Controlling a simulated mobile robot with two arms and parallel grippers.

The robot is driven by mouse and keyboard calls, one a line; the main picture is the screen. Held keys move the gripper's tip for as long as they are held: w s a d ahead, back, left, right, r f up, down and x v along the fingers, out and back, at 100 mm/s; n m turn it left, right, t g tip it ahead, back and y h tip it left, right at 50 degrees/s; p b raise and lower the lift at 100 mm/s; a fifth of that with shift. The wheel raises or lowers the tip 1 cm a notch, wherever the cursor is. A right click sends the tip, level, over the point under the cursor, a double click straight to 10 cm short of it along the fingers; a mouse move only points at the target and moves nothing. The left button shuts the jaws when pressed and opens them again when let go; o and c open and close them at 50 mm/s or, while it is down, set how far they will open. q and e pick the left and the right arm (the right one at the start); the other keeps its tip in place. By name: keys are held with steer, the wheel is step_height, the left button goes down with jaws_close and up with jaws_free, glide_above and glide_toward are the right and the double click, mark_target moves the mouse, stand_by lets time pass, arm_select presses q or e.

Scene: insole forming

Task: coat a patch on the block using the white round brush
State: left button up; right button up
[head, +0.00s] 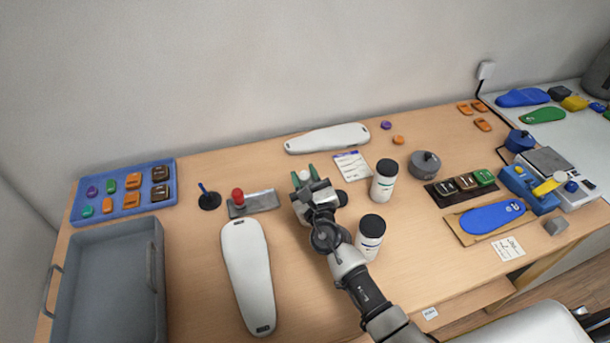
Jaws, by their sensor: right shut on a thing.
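My right gripper (305,178) reaches in from the lower right over the middle of the table, its green fingertips shut on a small white round thing (305,175). This looks like the top of the white round brush; its lower part is hidden by the gripper. Two long white insole-shaped blocks are in view. One block (248,275) lies to the left of my right arm, near the front. The other block (327,138) lies at the back, beyond the gripper. I cannot tell which one is meant. My left gripper is not in view.
Two white jars with dark lids (384,181) (370,238) stand close right of my right arm. A red-knobbed tool (238,197) lies on a grey plate to the left. A grey bin (108,330) and blue tray (122,211) fill the left. A round grey pot (424,164) stands right.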

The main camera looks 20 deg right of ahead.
mark_target(305, 175)
steer(key=shift+f+b, duration=0.65)
steer(key=shift+b, duration=0.05)
stand_by(1.0)
stand_by(0.5)
step_height(305, 175, up, 7)
steer(key=p, duration=0.7)
steer(key=shift+r, duration=0.1)
stand_by(0.6)
